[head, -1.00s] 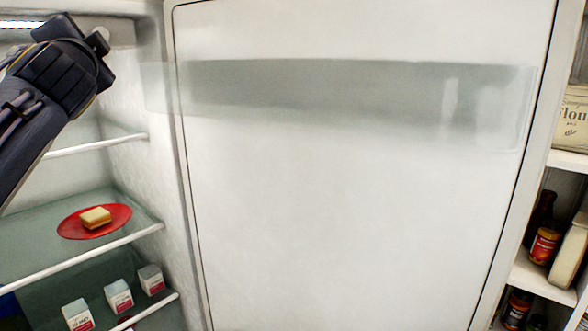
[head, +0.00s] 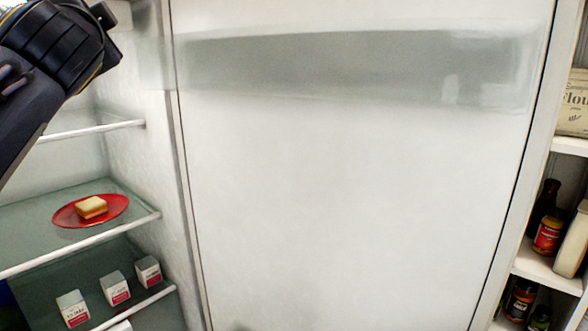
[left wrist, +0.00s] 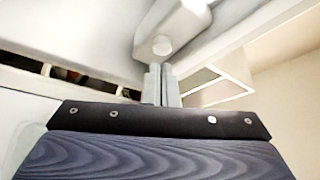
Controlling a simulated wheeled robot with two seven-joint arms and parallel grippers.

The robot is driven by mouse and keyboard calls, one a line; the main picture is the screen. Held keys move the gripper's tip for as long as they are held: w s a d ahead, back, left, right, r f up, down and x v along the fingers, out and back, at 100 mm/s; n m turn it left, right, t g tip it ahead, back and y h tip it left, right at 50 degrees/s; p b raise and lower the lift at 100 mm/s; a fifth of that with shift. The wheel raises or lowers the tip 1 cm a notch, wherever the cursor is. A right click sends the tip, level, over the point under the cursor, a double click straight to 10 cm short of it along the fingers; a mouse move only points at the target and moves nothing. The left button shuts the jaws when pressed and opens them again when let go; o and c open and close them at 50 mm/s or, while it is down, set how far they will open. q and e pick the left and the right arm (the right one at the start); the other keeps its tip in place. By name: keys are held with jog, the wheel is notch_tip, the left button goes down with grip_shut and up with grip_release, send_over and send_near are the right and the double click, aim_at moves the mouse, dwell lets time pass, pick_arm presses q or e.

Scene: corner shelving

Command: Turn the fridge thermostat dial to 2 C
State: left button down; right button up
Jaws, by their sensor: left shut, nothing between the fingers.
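The open fridge shows in the head view, with its inside at the left and the white door panel (head: 340,190) filling the middle. My left gripper's dark body (head: 60,40) is at the upper left of the head view, high in the fridge opening. In the left wrist view the two grey fingers (left wrist: 161,84) are together and hold nothing. Just beyond their tips is a white housing (left wrist: 175,22) with a small round pale knob (left wrist: 162,45), which looks like the thermostat dial. I cannot read any marks on it, nor tell whether the fingers touch it. My right gripper is not in view.
A red plate (head: 68,214) with a sandwich-like item (head: 91,207) sits on a glass shelf below my arm. Several small white cartons (head: 148,271) stand on the shelf under it. Shelves at the right hold bottles (head: 547,236) and a flour package (head: 574,108).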

pick_arm(q)
jog(key=w+a+p, duration=0.3)
jog(key=w+a, duration=0.1)
jog(key=shift+a, duration=0.35)
dwell(0.4)
jog(key=shift+f, duration=0.1)
jog(key=shift+w+d+r, duration=0.15)
jog(key=shift+d+r, duration=0.1)
jog(key=shift+r, duration=0.1)
dwell(0.6)
jog(key=shift+f, duration=0.15)
jog(key=s+d+b, duration=0.3)
jog(key=s+d, duration=0.1)
jog(key=shift+s, duration=0.15)
dwell(0.5)
